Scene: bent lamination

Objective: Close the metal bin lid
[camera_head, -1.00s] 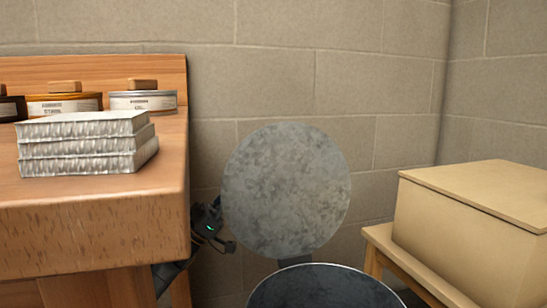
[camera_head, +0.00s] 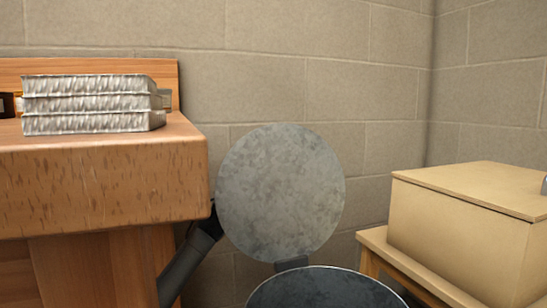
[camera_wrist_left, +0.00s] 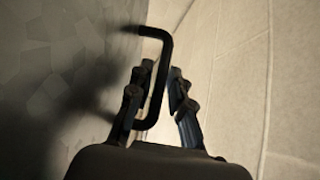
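The round grey metal lid (camera_head: 280,190) stands raised, nearly upright, behind the open mouth of the metal bin (camera_head: 325,290), joined by a dark hinge (camera_head: 291,263). Only the bin's top shows at the bottom edge. My left arm comes up between the workbench and the lid, and its gripper is mostly hidden behind the lid. In the left wrist view the lid's surface (camera_wrist_left: 60,70) fills the left side, with a black bent handle (camera_wrist_left: 157,85) on it. My left gripper (camera_wrist_left: 156,80) is open, its fingers on either side of the handle. My right gripper is not visible.
A wooden workbench (camera_head: 100,185) at left carries stacked silvery slabs (camera_head: 90,105). A tan box (camera_head: 465,230) sits on a low wooden stand (camera_head: 375,245) at right. A block wall (camera_head: 270,60) stands close behind the lid.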

